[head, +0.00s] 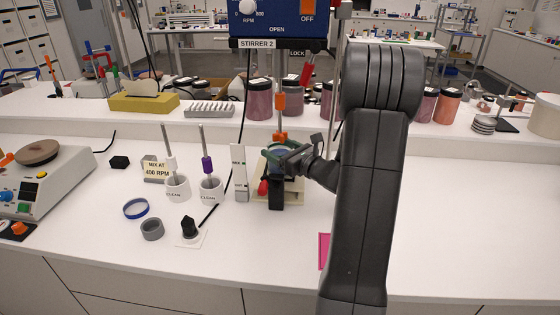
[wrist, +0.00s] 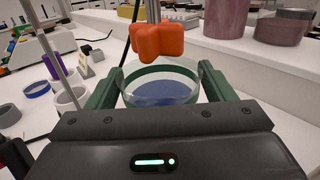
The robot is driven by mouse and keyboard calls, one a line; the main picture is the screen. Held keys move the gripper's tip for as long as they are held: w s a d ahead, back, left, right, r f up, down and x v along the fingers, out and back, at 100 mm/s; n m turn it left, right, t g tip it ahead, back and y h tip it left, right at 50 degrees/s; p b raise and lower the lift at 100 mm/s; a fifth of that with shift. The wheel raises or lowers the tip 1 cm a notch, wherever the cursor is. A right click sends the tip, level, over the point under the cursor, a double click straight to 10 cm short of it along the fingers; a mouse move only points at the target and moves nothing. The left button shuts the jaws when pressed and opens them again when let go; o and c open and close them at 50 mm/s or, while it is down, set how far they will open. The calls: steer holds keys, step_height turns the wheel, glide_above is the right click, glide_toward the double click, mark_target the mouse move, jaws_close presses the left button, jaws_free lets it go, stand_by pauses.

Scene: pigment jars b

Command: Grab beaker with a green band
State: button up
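The glass beaker with a green band (wrist: 160,72) is in the middle of the wrist view, with dark blue contents inside. In the head view the beaker (head: 278,153) is mostly hidden behind my gripper, under the blue STIRRER 2 unit (head: 280,30). My gripper (wrist: 160,85) has its green fingers on both sides of the beaker, close against its wall. I cannot tell whether both fingers touch it. In the head view my gripper (head: 285,155) reaches the beaker from the right.
An orange stirring head (wrist: 160,42) on a rod hangs just over the beaker's opening. White cups marked CLEAN (head: 210,190) stand to the left with stirrers in them. Jars (head: 259,100) line the raised shelf behind.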

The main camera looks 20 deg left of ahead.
steer(key=c, duration=0.9)
steer(key=shift+r, duration=0.1)
